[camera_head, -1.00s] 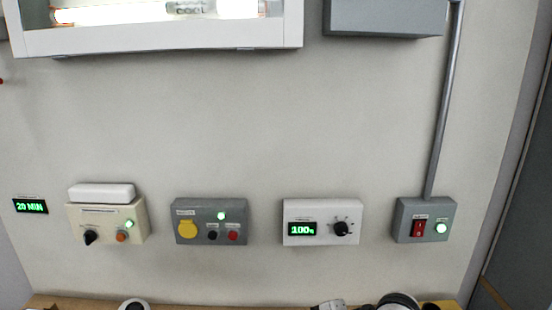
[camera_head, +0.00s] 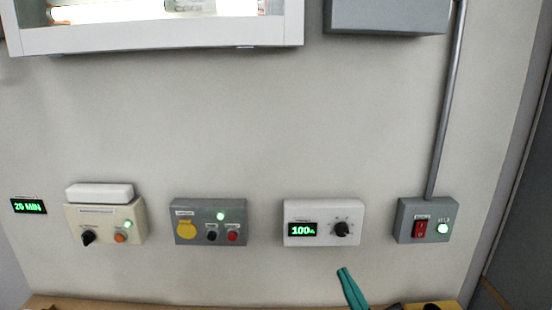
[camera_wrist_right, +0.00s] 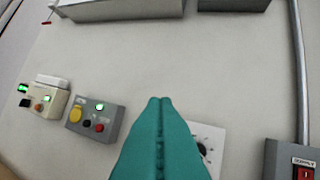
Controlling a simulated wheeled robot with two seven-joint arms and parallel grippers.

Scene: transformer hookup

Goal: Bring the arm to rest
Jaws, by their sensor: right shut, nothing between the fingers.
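My right gripper (camera_head: 344,272) shows as teal fingers at the bottom of the head view, below the white box with the knob. In the right wrist view its fingers (camera_wrist_right: 160,102) are together with nothing between them, pointing at the wall and covering most of the white box. The left gripper is not in view.
On the wall are a cream box (camera_head: 106,220), a grey box with a yellow cap (camera_head: 208,221), the white box (camera_head: 323,222) reading 100 and a grey box with a red switch (camera_head: 427,219). A lit cabinet (camera_head: 160,39) hangs above. The wall between is bare.

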